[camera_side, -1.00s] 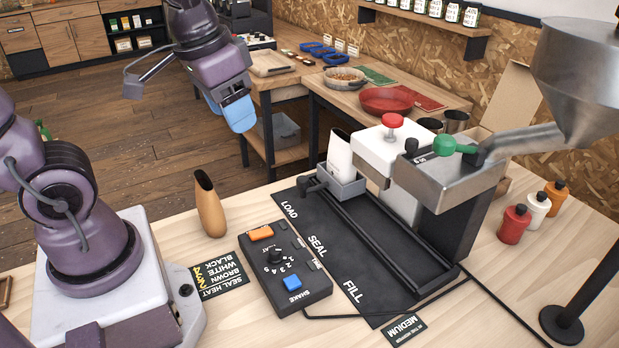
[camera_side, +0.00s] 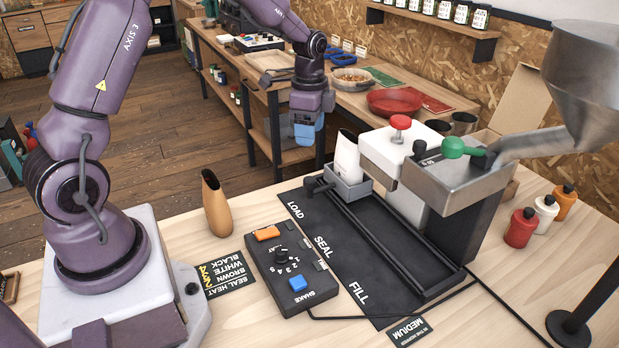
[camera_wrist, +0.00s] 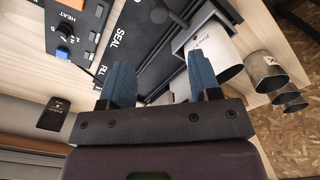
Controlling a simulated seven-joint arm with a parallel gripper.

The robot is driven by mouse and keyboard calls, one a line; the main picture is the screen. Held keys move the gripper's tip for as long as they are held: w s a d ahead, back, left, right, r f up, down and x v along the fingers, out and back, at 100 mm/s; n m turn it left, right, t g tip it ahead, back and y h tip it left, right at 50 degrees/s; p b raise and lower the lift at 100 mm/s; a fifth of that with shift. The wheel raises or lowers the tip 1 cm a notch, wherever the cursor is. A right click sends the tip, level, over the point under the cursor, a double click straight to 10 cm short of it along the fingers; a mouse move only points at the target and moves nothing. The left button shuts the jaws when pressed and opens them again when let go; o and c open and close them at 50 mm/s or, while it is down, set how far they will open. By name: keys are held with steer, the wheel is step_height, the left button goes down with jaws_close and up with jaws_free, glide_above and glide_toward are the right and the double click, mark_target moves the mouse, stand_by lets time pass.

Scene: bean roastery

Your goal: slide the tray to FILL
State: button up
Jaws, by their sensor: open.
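The grey tray (camera_side: 347,190) stands at the LOAD end of the black rail (camera_side: 385,240), with a white pouch (camera_side: 347,157) upright and open-topped in it. A black knob (camera_side: 312,184) sticks out at the tray's left side. The FILL label (camera_side: 359,293) is at the rail's near end. My gripper (camera_side: 307,140) is open and empty, above and behind the knob in the side view, apart from it. In the wrist view my blue fingers (camera_wrist: 162,75) are spread, with the tray (camera_wrist: 185,38) and pouch (camera_wrist: 214,48) beyond them to the upper right.
A control box (camera_side: 290,268) with orange and blue buttons lies left of the rail. A brown pouch (camera_side: 217,205) stands farther left. The sealer with red knob (camera_side: 400,122) and the metal hopper chute (camera_side: 535,143) overhang the rail's right side. Bottles (camera_side: 521,228) stand right.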

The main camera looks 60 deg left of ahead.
mark_target(310, 180)
step_height(310, 180, down, 13)
steer(key=shift+r, duration=0.15)
stand_by(0.4)
jaws_close()
steer(key=shift+d, duration=0.1)
